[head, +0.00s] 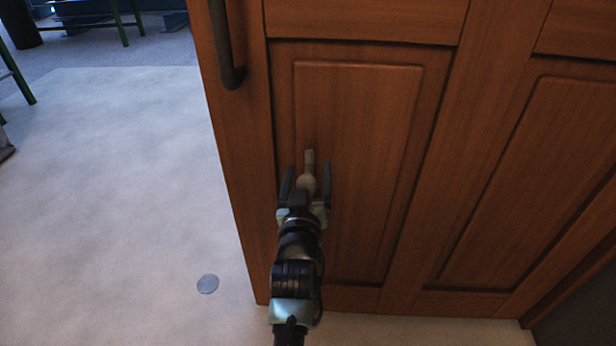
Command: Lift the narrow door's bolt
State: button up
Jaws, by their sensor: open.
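The door (350,120) is reddish-brown panelled wood and fills the right half of the head view. A dark vertical pull handle (226,50) is on its left edge, near the top of the picture. The bolt's lower part is hidden by my gripper.
Pale floor (110,200) lies open to the left of the door. Green metal legs (122,22) stand at the upper left. A dark area lies at the lower right.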

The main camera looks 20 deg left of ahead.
jog(key=shift+w, duration=0.1)
grip_shut()
dwell(0.4)
